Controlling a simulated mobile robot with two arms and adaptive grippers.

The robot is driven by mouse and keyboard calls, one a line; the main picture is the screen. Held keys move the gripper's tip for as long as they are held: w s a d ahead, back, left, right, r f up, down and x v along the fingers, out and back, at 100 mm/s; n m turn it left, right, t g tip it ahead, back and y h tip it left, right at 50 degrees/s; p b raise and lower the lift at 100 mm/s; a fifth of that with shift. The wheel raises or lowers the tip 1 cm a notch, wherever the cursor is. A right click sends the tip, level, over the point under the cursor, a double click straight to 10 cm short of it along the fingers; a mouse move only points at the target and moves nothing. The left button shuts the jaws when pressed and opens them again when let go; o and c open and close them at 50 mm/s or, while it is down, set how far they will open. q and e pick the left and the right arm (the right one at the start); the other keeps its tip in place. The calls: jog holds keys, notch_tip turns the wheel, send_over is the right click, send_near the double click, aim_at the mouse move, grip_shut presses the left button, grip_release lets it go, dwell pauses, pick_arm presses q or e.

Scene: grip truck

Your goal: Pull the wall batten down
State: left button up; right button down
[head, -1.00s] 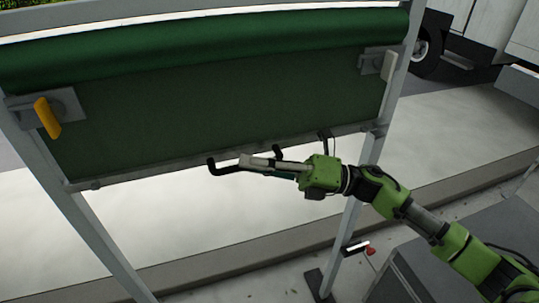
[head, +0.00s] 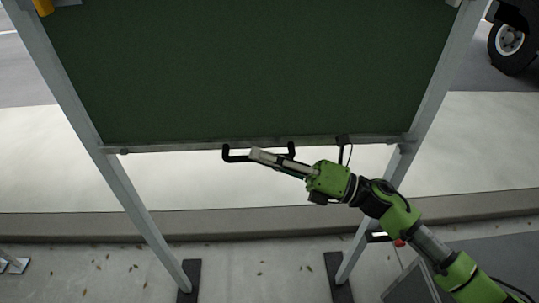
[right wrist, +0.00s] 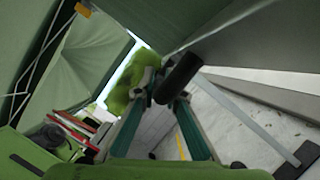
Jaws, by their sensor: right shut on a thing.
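The wall batten (head: 180,148) is a grey bar along the lower edge of a green fabric wall (head: 250,70), spanning between two grey posts in the head view. A black handle (head: 229,155) sticks out from the batten near its middle. My right gripper (head: 268,160) is at this handle, its fingers closed on the bar. In the right wrist view a black bar, the handle (right wrist: 178,79), lies between my right fingertips (right wrist: 162,92), which hide part of it. The batten hangs clear of the ground. My left gripper is not in view.
The left post (head: 140,206) and right post (head: 428,100) stand on dark feet, with open pavement between them below the batten. A kerb (head: 240,223) runs behind. A truck wheel (head: 510,42) shows at the upper right.

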jog(key=c, duration=2.1)
grip_release()
jog(key=v, duration=1.2)
